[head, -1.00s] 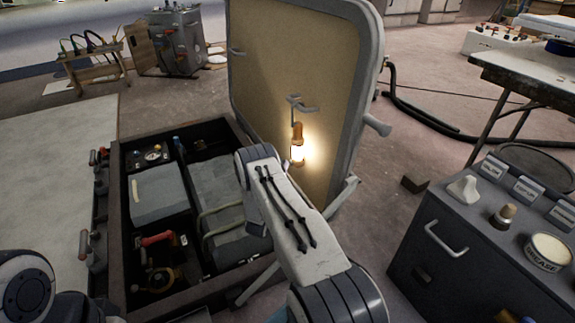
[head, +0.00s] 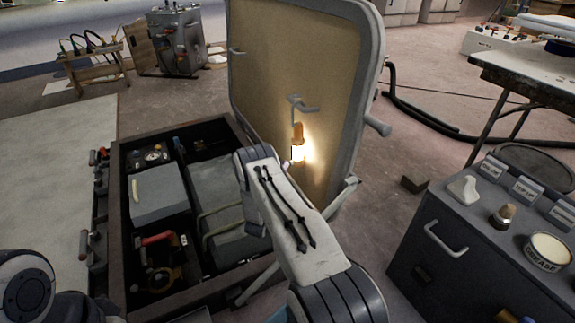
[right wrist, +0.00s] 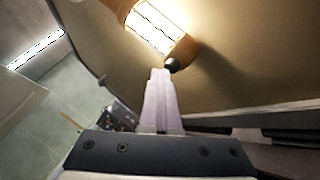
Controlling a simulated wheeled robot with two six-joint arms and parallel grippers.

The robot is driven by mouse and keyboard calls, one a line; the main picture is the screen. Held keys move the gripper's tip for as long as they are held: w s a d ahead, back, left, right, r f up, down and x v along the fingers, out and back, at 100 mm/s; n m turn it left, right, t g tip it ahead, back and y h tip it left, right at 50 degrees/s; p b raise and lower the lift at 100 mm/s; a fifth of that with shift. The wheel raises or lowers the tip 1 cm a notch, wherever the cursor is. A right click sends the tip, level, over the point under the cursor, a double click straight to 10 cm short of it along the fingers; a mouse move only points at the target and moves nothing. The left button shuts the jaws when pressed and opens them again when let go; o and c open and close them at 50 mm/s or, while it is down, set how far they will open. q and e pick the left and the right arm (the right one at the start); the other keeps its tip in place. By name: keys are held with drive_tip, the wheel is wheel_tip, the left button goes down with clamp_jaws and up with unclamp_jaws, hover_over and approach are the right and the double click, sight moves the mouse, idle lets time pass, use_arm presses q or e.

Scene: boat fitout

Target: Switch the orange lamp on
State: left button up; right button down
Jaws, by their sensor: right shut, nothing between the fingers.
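The orange lamp (head: 298,131) hangs from a hook on the tan inner face of the raised hatch lid, and its pale window (head: 298,153) glows. In the right wrist view the lamp (right wrist: 183,50) is at the top, lit, with a dark round knob (right wrist: 172,65) at its lower end. My right gripper (right wrist: 160,72) is shut and empty, its fingertips close beside that knob. I cannot tell whether they touch it. My left gripper is out of view.
The hatch lid (head: 255,62) stands upright behind an open locker (head: 115,235) holding boxes and tools. A grey cabinet (head: 455,275) with a grease tin (head: 549,250) on top stands at the right. Floor shows between lid and cabinet.

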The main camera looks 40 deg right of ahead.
drive_tip(key=a, duration=0.2)
drive_tip(key=w+a, duration=0.1)
drive_tip(key=a, duration=0.2)
drive_tip(key=shift+w+a, duration=0.35)
drive_tip(key=shift+w, duration=0.05)
